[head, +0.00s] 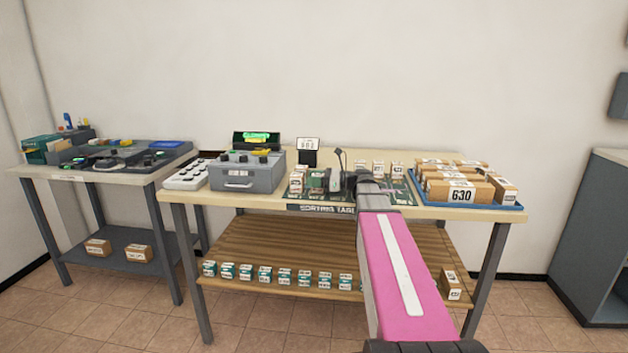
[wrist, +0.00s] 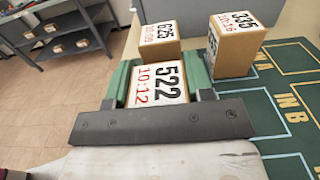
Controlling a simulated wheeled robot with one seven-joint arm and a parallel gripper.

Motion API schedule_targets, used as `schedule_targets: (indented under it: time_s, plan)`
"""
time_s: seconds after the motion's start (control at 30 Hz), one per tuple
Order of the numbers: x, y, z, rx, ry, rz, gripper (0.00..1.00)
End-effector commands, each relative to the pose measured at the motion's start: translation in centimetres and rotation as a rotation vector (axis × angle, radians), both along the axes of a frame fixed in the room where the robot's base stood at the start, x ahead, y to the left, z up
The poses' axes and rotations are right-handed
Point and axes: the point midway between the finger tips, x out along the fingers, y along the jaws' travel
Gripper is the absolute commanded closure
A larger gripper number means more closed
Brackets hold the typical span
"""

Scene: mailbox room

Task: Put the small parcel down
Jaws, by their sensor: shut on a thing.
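In the head view my gripper (head: 332,180) is low over the green mat (head: 402,186) on the sorting table (head: 420,160); my arm hides part of this area. I cannot tell whether the parcel touches the mat.
Marked mat (wrist: 285,90) lies clear at right in the wrist view. A grey box (head: 247,173) stands left; a blue tray (head: 470,206) of larger parcels stands right.

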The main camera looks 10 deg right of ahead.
Motion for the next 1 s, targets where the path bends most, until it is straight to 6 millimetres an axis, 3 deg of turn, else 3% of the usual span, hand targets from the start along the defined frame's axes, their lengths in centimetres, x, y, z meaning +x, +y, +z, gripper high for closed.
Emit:
schedule_targets:
  time_s: [0.33, 0.37, 0.4, 0.43, 0.8, 1.0]
  plan:
    - [0.0, 0.0, -0.3, 0.001, 0.0, 0.0, 0.78]
    - [0.0, 0.0, -0.2, 0.0, 0.0, 0.0, 0.46]
    - [0.0, 0.0, -0.2, 0.0, -0.001, 0.0, 0.33]
    - [0.0, 0.0, -0.2, 0.0, -0.001, 0.0, 0.27]
    - [0.0, 0.0, 0.1, 0.0, -0.001, 0.0, 0.27]
    - [-0.8, -2.6, 0.0, 0.0, -0.001, -0.003, 0.27]
